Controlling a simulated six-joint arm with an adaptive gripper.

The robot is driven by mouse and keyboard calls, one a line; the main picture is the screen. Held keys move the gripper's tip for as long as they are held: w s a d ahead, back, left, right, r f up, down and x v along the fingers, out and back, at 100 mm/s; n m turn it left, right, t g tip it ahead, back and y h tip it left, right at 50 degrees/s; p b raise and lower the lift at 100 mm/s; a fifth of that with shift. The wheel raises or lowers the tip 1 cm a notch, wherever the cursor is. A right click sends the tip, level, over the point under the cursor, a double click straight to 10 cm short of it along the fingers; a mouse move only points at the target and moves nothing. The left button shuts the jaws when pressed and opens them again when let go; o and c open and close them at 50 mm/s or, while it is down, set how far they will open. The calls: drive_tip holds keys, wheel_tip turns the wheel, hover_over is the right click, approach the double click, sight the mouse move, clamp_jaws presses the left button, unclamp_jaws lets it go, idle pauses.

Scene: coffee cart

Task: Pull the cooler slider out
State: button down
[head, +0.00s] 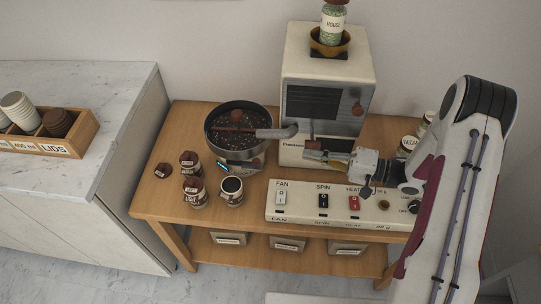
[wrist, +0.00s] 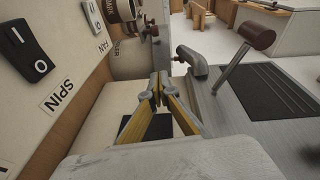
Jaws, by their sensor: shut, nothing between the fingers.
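The round cooler pan (head: 239,121) of dark beans stands left of the white roaster. I cannot clearly make out the cooler slider; a small brown knob (wrist: 153,30) by the pan's side in the wrist view may be its end. My gripper (head: 308,154) reaches in from the right, low in front of the roaster and above the control panel. Its yellow fingers (wrist: 157,92) are shut, with nothing between them. The tips are apart from the pan and point towards it.
The white roaster (head: 326,73) has a lever with a brown handle (wrist: 258,36). A grey spout (head: 277,131) reaches over the pan. The switch panel (head: 309,202) lies below my gripper.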

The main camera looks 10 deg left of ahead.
sight(265, 145)
drive_tip(key=shift+d, duration=0.1)
drive_tip(key=shift+a, duration=0.2)
idle(0.4)
drive_tip(key=x, duration=0.9)
drive_tip(key=shift+a+r, duration=0.1)
drive_tip(key=shift+s+a, duration=0.1)
drive_tip(key=shift+a, duration=0.25)
drive_tip(key=shift+s+a, duration=0.4)
drive_tip(key=shift+s, duration=0.4)
drive_tip(key=shift+s+a, duration=0.35)
drive_tip(key=shift+s, duration=0.45)
drive_tip(key=shift+s, duration=2.6)
